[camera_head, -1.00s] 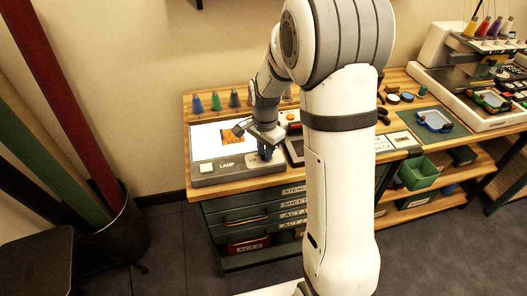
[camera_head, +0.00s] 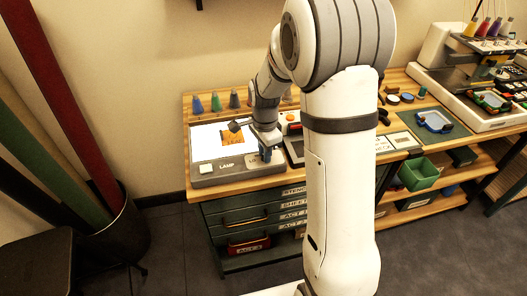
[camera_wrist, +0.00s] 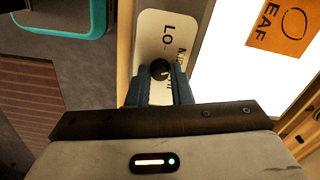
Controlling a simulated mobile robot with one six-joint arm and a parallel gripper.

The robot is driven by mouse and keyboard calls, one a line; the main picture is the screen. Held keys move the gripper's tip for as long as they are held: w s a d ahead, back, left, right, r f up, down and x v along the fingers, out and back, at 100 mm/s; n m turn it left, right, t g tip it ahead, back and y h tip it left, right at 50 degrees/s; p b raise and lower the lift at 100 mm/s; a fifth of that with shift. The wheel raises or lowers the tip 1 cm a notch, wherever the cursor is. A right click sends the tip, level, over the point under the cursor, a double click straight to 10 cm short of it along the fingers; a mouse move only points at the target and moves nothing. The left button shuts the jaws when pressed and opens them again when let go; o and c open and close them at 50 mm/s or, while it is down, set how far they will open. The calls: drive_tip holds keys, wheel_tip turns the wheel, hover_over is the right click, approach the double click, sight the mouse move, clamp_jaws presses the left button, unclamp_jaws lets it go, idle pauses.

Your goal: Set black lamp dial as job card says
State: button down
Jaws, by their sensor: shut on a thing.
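The black lamp dial (camera_wrist: 159,69) sits on the pale label plate of the lamp box, between my fingertips in the wrist view. Lettering starting "LO" shows beside the dial, and other words are partly covered by the fingers. My gripper (camera_wrist: 160,88) is shut on the dial, with one blue finger on each side. In the head view my gripper (camera_head: 266,154) is at the front right corner of the lamp box (camera_head: 232,173), which carries the word LAMP. The dial is hidden there. I cannot make out a job card with readable instructions.
An orange stencil card (camera_head: 233,137) lies on the lit white panel (camera_head: 207,145). Several coloured cones (camera_head: 215,102) stand behind it. A dark device with an orange button (camera_head: 293,117) stands close to the right.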

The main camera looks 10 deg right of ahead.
drive_tip(key=c, duration=1.3)
unclamp_jaws()
wheel_tip(320, 180, up, 7)
drive_tip(key=shift+r, duration=0.4)
drive_tip(key=shift+s+r, duration=0.1)
drive_tip(key=s+r+n+t+p, duration=0.1)
drive_tip(key=s+r+n, duration=0.2)
drive_tip(key=s+n, duration=0.4)
drive_tip(key=s+r+n+t+p, duration=0.1)
drive_tip(key=s+r+n, duration=0.3)
drive_tip(key=s+n, duration=0.4)
drive_tip(key=s, duration=0.6)
drive_tip(key=shift+t, duration=0.3)
